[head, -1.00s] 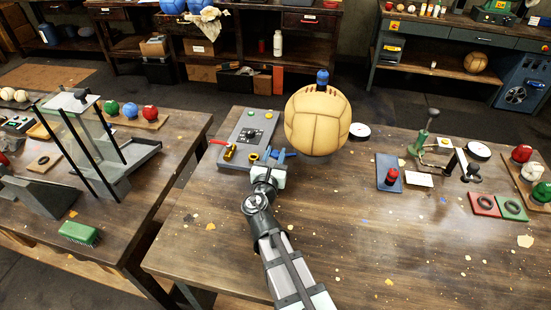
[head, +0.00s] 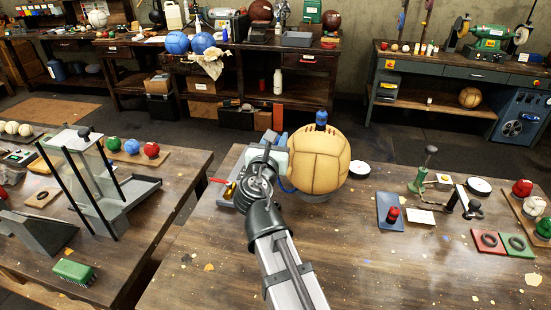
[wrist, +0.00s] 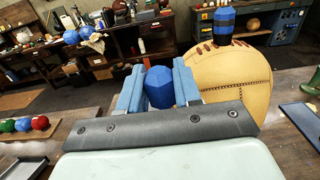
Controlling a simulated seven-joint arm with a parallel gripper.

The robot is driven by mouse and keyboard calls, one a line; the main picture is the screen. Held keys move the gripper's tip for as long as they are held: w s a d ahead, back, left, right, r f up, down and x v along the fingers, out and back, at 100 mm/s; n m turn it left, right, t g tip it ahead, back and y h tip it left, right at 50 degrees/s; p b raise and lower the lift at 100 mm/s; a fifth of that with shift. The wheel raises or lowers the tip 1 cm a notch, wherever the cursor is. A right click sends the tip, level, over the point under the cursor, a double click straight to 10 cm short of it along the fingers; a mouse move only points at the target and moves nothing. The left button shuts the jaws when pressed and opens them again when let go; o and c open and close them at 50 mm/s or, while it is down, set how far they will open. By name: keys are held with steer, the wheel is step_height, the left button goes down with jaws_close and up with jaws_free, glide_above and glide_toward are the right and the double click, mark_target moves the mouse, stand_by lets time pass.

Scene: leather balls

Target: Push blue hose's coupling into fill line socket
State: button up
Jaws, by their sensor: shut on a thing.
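My gripper (head: 272,138) is raised over the grey panel (head: 224,192), to the left of the tan ball (head: 318,160). In the wrist view its two blue fingers (wrist: 158,84) are shut on a blue faceted piece, which looks like the blue hose's coupling (wrist: 159,92). A short stretch of blue hose (head: 286,186) shows between the arm and the ball. A dark-blue fitting (head: 321,119) stands upright on top of the ball; it also shows in the wrist view (wrist: 223,24), right of the fingers and apart from them. I cannot make out the fill line socket for certain; my arm hides most of the panel.
A red-handled part (head: 220,181) sticks out at the panel's left. A blue pad with a red knob (head: 392,214) and a green stand (head: 424,170) are farther right. The table's front middle is clear.

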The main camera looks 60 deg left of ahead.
step_height(320, 180, up, 7)
steer(key=shift+s+r, duration=0.1)
steer(key=shift+r, duration=0.05)
steer(key=shift+s+a, duration=0.15)
steer(key=shift+s, duration=0.1)
steer(key=shift+s+a+f, duration=0.65)
steer(key=shift+a+f, duration=0.2)
steer(key=shift+f, duration=2.9)
steer(key=shift+s+a+f, duration=0.65)
steer(key=shift+a+f, duration=0.15)
steer(key=shift+f, duration=3)
steer(key=shift+s+a+f, duration=0.65)
steer(key=shift+a+f, duration=0.2)
steer(key=shift+f, duration=2.9)
steer(key=shift+f, duration=1.55)
steer(key=o, duration=1.1)
steer(key=shift+c, duration=0.2)
